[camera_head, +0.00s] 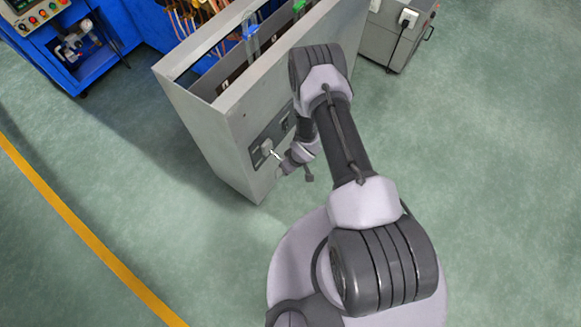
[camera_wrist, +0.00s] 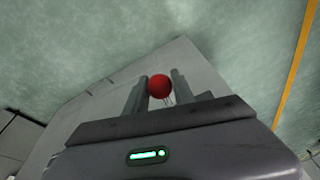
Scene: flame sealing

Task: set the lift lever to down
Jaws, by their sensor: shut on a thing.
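The lever's red ball knob (camera_wrist: 159,86) shows in the wrist view between the two fingers of my gripper (camera_wrist: 158,93). My gripper is shut on this knob. A thin pale stem shows just below the ball. In the head view my gripper (camera_head: 283,168) is at the front face of the grey cabinet (camera_head: 225,145), beside a dark control panel (camera_head: 260,143). A light switch plate (camera_head: 266,146) sits on this panel, next to the gripper. The lever's knob is hidden in the head view. I cannot tell its up or down setting.
The cabinet is open on top, with green and blue clamps (camera_head: 250,32) at its edge. A blue machine (camera_head: 85,55) stands at the upper left and a grey box (camera_head: 398,35) at the upper right. The green floor in front is clear, with a yellow line (camera_head: 75,222) at left.

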